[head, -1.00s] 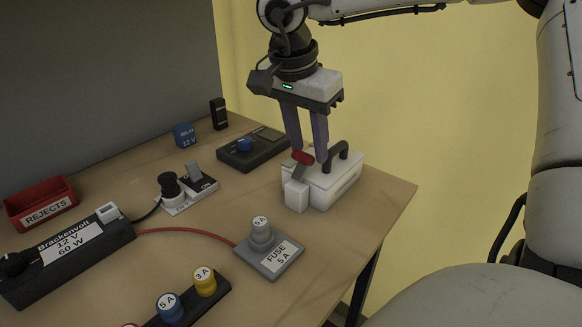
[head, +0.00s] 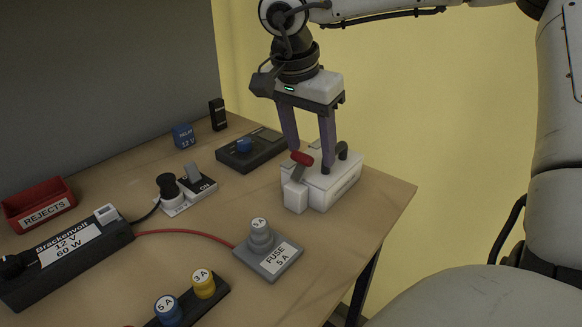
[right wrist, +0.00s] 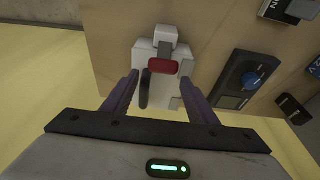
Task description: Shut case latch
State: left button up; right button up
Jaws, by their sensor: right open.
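The white case (head: 335,187) stands at the right end of the table. Its latch (head: 301,166) is a grey lever with a red grip, sticking up at a tilt from the white block at the case's near left end. A black handle (head: 342,151) rises from the lid, partly hidden by a finger. My right gripper (head: 309,159) points down over the case, open and empty. In the right wrist view, the red grip (right wrist: 163,66) lies just ahead of the fingertips, roughly between them, and the black handle stands between the fingers. Contact cannot be told. My left gripper is out of view.
A dark box with a blue knob (head: 244,145) lies behind and left of the case. A grey fuse holder (head: 268,262) stands nearer the front, with a red cable to the black power supply (head: 70,255). The table's right edge is close to the case.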

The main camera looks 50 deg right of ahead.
jog(key=shift+p+v, duration=1.35)
jog(key=shift+v, duration=0.65)
jog(key=p+v, duration=0.3)
jog(key=v, duration=0.1)
jog(key=shift+r, duration=0.1)
